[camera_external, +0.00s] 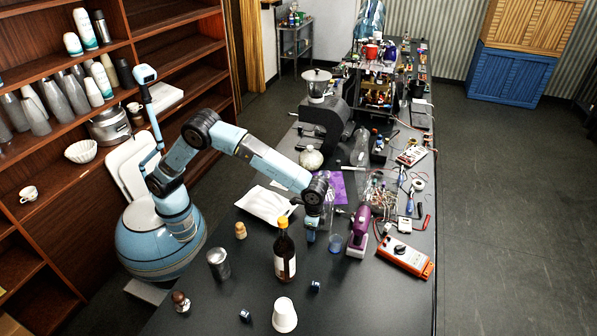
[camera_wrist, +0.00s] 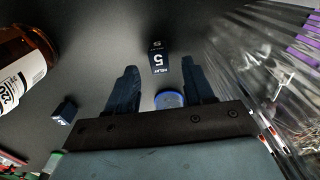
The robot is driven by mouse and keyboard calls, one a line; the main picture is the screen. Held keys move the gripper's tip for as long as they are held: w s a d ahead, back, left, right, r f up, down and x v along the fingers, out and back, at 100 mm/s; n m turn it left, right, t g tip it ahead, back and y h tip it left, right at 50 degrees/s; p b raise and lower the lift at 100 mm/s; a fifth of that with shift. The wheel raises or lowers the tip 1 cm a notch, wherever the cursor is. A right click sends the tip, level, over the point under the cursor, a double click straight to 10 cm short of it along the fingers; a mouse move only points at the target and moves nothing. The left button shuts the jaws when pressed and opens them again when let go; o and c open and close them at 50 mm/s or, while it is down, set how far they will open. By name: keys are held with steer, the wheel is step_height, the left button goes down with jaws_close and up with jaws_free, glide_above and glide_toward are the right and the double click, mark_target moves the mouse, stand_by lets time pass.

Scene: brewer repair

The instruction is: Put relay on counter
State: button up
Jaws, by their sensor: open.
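A small dark blue block marked "RELAY" and "5" (camera_wrist: 158,57) shows in the wrist view, ahead of and between the fingertips. My gripper (camera_wrist: 159,78) is open, with one finger on each side. I cannot tell whether the fingers touch the relay. In the external view my gripper (camera_external: 310,238) points down, low over the black counter (camera_external: 375,310), right of the brown bottle. I cannot tell which, if either, is the "5" relay.
The brown bottle (camera_external: 285,252) stands close left of my gripper. A round blue thing (camera_wrist: 170,98) shows between the finger bases.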

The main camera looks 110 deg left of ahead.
step_height(320, 180, up, 8)
steer(key=s+a+r+t, duration=0.1)
steer(key=s+a+r, duration=0.1)
steer(key=s+r, duration=0.8)
steer(key=s+a+r+t, duration=0.15)
steer(key=s+r, duration=0.35)
steer(key=s, duration=0.9)
steer(key=s+f+t, duration=0.1)
steer(key=s+f, duration=0.1)
steer(key=s, duration=1.1)
steer(key=s+f+t, duration=0.2)
steer(key=s, duration=1.2)
steer(key=shift+s+f, duration=0.3)
steer(key=shift+a, duration=0.1)
